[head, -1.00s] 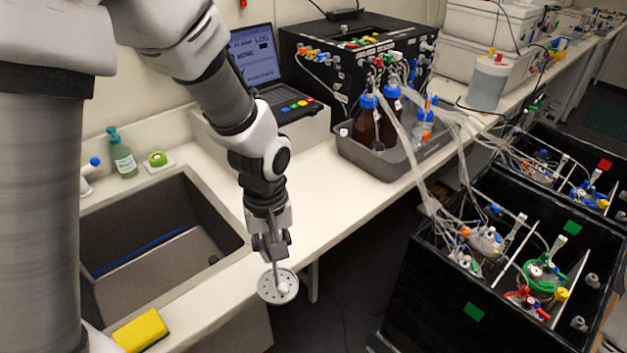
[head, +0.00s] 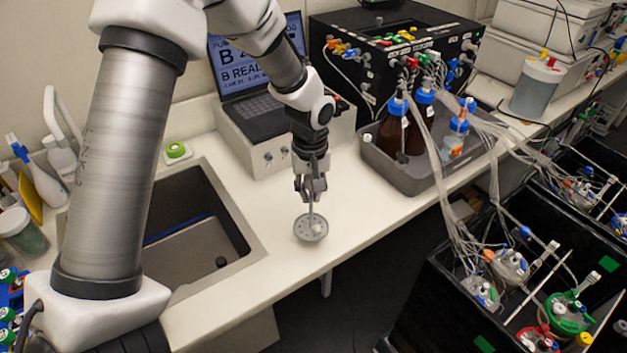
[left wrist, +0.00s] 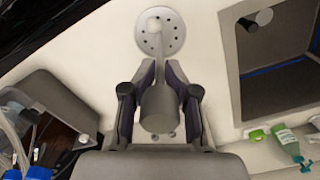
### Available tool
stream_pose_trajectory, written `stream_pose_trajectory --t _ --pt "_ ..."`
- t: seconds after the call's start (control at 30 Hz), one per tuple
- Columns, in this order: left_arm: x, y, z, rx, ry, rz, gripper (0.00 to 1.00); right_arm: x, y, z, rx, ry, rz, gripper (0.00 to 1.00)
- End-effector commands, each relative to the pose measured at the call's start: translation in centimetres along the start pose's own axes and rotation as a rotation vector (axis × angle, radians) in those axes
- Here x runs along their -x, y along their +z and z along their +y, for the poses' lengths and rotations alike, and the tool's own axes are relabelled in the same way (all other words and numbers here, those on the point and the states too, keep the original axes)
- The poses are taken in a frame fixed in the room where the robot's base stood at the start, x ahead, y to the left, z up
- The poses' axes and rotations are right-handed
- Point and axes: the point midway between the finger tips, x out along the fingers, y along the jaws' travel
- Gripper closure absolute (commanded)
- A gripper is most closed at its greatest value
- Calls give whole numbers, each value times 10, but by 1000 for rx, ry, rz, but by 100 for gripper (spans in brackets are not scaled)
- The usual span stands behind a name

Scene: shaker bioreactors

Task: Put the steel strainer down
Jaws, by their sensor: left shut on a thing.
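The steel strainer (head: 311,229) is a round grey disc with small holes and an upright stem. My left gripper (head: 311,192) is shut on the stem, with the disc hanging below the fingers. The disc is over the white counter (head: 360,205), right of the sink; I cannot tell whether it touches the surface. In the left wrist view, the strainer (left wrist: 176,42) shows beyond the fingertips of my left gripper (left wrist: 160,82), against the pale counter. My right gripper is not in view.
The sink (head: 237,265) opens left of the strainer. A grey tray (head: 425,183) with brown bottles stands to the right, and a laptop (head: 258,90) on a pale box behind. The counter's front edge is close to the strainer. Bare counter surrounds the disc.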

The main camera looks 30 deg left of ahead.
Motion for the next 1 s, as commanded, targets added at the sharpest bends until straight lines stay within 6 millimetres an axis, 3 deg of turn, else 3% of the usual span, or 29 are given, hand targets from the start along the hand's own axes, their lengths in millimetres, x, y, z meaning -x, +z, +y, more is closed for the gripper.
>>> stream_pose_trajectory --t 0.1,0.23,0.5,0.83,0.87,0.9,0.93,1.0 --pt "2 -28 5 2 -1 -1 100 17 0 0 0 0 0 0" --pt "-2 -46 9 1 0 -1 100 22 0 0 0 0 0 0" --pt "-36 -48 9 -1 -2 -2 100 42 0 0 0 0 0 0" --pt "-44 -48 9 -1 0 -1 100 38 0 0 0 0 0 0" --pt "-43 -48 9 -1 0 -1 69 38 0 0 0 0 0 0" --pt "-43 -48 9 -1 0 -1 55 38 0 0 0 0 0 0" --pt "-43 -48 9 -1 0 -1 46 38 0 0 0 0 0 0" --pt "-43 -48 9 -1 0 -1 46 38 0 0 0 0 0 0"
